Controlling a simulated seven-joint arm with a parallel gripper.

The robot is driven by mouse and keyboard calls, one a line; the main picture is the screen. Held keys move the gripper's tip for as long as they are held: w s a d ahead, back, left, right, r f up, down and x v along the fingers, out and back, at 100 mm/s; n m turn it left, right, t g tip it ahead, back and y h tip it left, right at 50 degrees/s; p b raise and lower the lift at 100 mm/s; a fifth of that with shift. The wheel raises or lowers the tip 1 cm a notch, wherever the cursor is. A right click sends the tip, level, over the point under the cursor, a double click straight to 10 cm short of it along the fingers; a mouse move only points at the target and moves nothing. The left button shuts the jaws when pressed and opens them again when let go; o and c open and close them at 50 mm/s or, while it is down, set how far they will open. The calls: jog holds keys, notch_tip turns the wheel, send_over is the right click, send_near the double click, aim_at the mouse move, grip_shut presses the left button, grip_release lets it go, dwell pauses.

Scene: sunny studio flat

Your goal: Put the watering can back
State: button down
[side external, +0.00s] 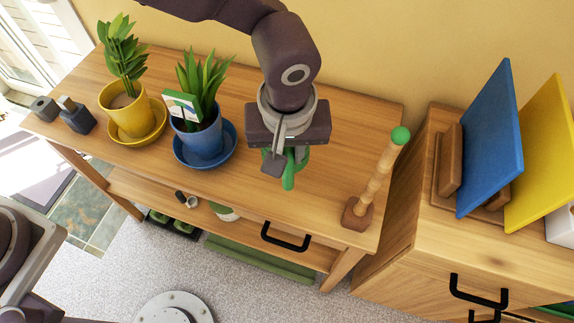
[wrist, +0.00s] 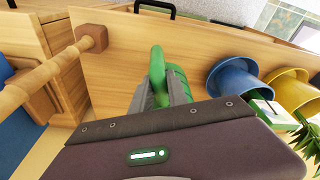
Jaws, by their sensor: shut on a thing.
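A green watering can (side external: 289,177) is mostly hidden beneath my gripper (side external: 279,163) in the side view, over the middle of the wooden table. In the wrist view my gripper (wrist: 162,97) is shut on the watering can (wrist: 157,66). A rounded green loop rises between the fingers, with part of a ribbed green body beside it. I cannot tell whether the can touches the tabletop or hangs just above it.
On the wooden table (side external: 350,115), a blue pot (side external: 199,138) and yellow pot (side external: 130,117) with plants stand left of my gripper. A wooden post (side external: 376,178) with a green ball top stands right. A cabinet (side external: 408,245) with blue and yellow boards is further right.

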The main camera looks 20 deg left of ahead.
jog(key=shift+f, duration=2.9)
jog(key=c, duration=1.3)
grip_release()
